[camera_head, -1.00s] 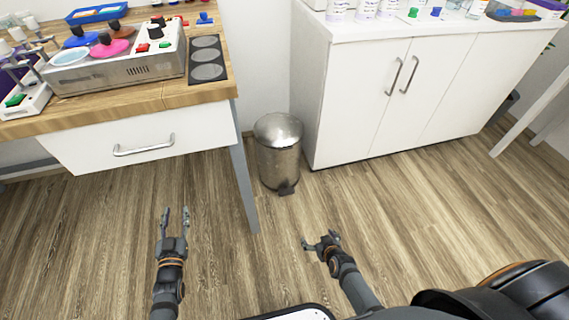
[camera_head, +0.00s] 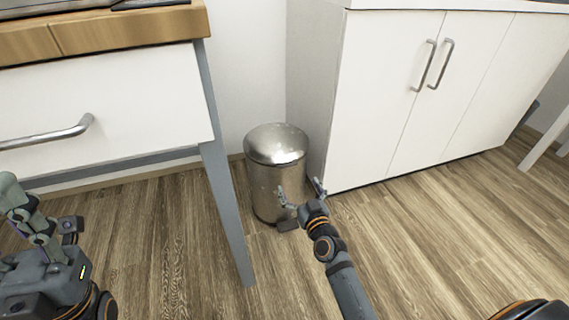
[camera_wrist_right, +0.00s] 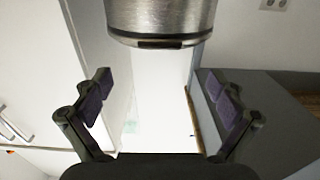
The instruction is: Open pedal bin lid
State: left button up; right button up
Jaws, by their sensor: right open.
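The pedal bin (camera_head: 262,190) is a silver metal cylinder standing on the floor between the desk and the cabinet. Its domed lid (camera_head: 275,143) is shut. The dark pedal (camera_head: 287,224) shows low at its front, partly behind my right gripper. My right gripper (camera_head: 300,188) is open and empty, in front of the bin's lower right side. In the right wrist view, part of the bin (camera_wrist_right: 160,15) shows at the top, beyond the spread fingers of the right gripper (camera_wrist_right: 155,85). My left gripper (camera_head: 42,205) is open and empty at the left, below the drawer.
The wooden-topped desk (camera_head: 130,30) has a white drawer (camera_head: 120,90) with a metal handle. Its grey leg (camera_head: 226,205) stands just left of the bin. A white cabinet (camera_head: 385,90) with two bar handles is close on the right. The wooden floor (camera_head: 440,250) at the front right is clear.

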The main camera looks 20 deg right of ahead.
aim_at(288, 164)
jog(key=w, duration=1)
jog(key=shift+w+a, duration=0.15)
jog(key=shift+a, duration=0.05)
